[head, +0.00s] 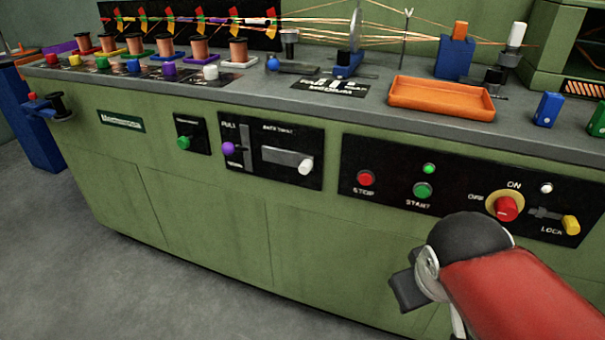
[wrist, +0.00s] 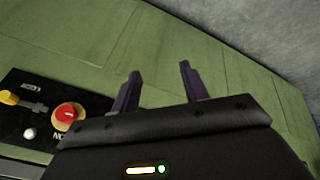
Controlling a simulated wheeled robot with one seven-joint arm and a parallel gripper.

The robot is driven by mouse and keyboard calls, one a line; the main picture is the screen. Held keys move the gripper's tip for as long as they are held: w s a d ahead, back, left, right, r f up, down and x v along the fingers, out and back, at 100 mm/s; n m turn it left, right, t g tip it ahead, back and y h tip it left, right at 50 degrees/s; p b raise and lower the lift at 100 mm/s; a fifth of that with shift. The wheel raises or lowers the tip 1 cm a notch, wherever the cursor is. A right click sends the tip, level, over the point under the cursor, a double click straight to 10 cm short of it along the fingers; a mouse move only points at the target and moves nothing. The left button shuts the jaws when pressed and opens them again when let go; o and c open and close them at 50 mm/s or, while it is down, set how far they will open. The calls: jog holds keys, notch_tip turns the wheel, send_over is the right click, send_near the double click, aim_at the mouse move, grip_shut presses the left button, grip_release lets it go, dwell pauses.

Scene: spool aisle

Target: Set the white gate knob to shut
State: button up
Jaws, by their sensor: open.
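The white gate knob (head: 305,167) sits at the right end of a horizontal slot on a black panel (head: 258,168) on the green cabinet front. The lettering above the slot is too blurred to read surely. A purple knob (head: 228,149) is on a vertical slot at the left of the same panel. My gripper (wrist: 159,69) is open and empty in the wrist view, its two dark fingers apart over the green cabinet front. In the head view my arm is at the lower right, below and right of the white knob and well apart from it. The wrist view does not show the white knob.
The control panel (head: 450,190) at the right has a red stop button (head: 366,178), a green start button (head: 422,190), a red on/off switch (head: 506,208) and a yellow lock knob (head: 571,224). An orange tray (head: 442,98) lies on the worktop. Floor (head: 150,290) is clear at the left.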

jog(key=w+f+n+h+b, duration=0.25)
jog(key=w+n, duration=0.25)
jog(key=n, duration=0.3)
jog(key=n+t+h+b, duration=0.25)
jog(key=n+t, duration=0.95)
jog(key=n, duration=1.1)
send_near(303, 171)
jog(key=w+d+y, duration=0.1)
jog(key=w, duration=0.1)
jog(key=b+x, duration=0.1)
jog(key=x, duration=0.6)
jog(key=shift+w+d+r, duration=0.15)
grip_shut()
